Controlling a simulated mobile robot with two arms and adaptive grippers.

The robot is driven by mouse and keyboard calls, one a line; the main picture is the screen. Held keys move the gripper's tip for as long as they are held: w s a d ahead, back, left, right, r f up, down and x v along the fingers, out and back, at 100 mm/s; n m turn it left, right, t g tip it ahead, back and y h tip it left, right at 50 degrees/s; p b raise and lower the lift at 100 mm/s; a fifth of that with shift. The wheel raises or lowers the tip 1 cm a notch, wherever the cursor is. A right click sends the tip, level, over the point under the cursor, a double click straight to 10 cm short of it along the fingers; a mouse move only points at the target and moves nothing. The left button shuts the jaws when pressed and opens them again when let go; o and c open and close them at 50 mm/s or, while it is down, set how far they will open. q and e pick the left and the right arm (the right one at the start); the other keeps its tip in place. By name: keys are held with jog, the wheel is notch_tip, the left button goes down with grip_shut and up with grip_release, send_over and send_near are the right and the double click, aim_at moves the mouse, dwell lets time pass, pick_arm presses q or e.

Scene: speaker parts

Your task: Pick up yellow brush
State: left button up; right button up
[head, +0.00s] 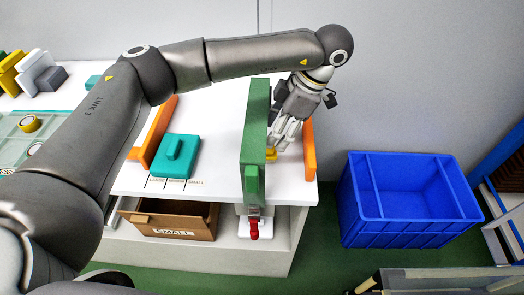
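A small yellow piece (271,154), likely the yellow brush, shows on the white table beside the tall green panel. Most of it is hidden by the panel and my gripper's fingers. My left arm reaches across from the left, and my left gripper (282,140) points down right at the yellow piece. Its fingertips are close to or touching it; I cannot tell whether they are closed on it. My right gripper is not in view.
The green panel (254,130) stands left of the gripper, an orange divider (308,148) right of it. A teal block (175,156) lies further left. A brown drawer (172,219) marked SMALL is below. A blue two-part crate (408,200) stands on the floor at right.

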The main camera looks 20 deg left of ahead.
pick_arm(q)
jog(key=x, duration=0.4)
jog(key=shift+w+f, duration=0.25)
jog(key=shift+a+f, duration=0.1)
jog(key=shift+f, duration=0.1)
jog(key=shift+c, duration=1.6)
jog(key=c, duration=0.6)
jog(key=shift+c, duration=0.6)
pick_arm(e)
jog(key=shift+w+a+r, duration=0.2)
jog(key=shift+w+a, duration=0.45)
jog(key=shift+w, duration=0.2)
pick_arm(q)
jog(key=shift+s, duration=0.1)
grip_shut()
